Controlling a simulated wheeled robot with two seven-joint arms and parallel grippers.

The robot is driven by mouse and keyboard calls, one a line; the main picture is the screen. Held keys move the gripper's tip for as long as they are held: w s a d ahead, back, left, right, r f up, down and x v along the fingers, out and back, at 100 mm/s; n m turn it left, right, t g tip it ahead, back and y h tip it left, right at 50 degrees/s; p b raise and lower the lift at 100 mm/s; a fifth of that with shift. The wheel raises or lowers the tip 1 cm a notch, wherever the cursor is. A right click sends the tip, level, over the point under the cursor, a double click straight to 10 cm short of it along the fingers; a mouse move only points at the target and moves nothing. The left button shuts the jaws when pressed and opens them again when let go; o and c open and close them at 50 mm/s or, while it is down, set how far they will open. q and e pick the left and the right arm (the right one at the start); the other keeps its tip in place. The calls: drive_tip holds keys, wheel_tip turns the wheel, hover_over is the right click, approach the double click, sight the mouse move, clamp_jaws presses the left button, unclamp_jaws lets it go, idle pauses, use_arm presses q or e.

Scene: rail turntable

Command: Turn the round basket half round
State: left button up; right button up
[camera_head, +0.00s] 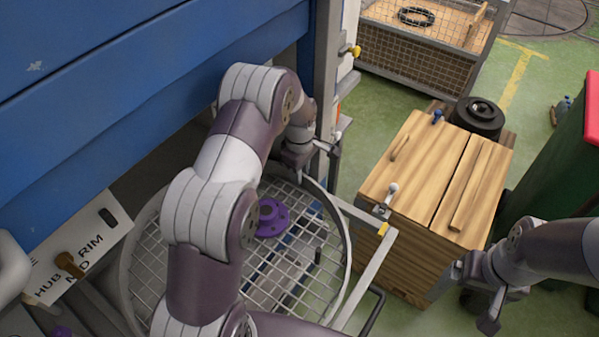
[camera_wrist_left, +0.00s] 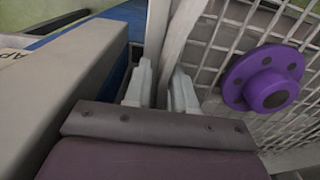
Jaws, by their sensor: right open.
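The round basket (camera_head: 343,262) is a grey wire-mesh disc with a raised rim, lying below my left arm, which hides part of it. A purple flanged hub (camera_head: 271,217) sits on its mesh; it also shows in the left wrist view (camera_wrist_left: 264,78). My left gripper (camera_head: 298,172) is at the basket's far rim. In the left wrist view its two fingers (camera_wrist_left: 162,88) stand on either side of the rim band; whether they press on it I cannot tell. My right gripper (camera_head: 466,304) is open and empty, right of the basket and in front of the wooden box.
A wooden box (camera_head: 425,185) with a light knob stands right of the basket. A grey frame bar (camera_head: 365,277) runs beside the rim. A blue panel (camera_head: 110,80) and a grey post (camera_head: 325,80) border the back left. Green floor lies beyond.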

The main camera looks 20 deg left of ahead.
use_arm(q)
drive_tip(key=shift+s, duration=0.1)
wheel_tip(320, 180, up, 7)
drive_tip(key=shift+r+b, duration=0.2)
drive_tip(key=shift+b, duration=0.25)
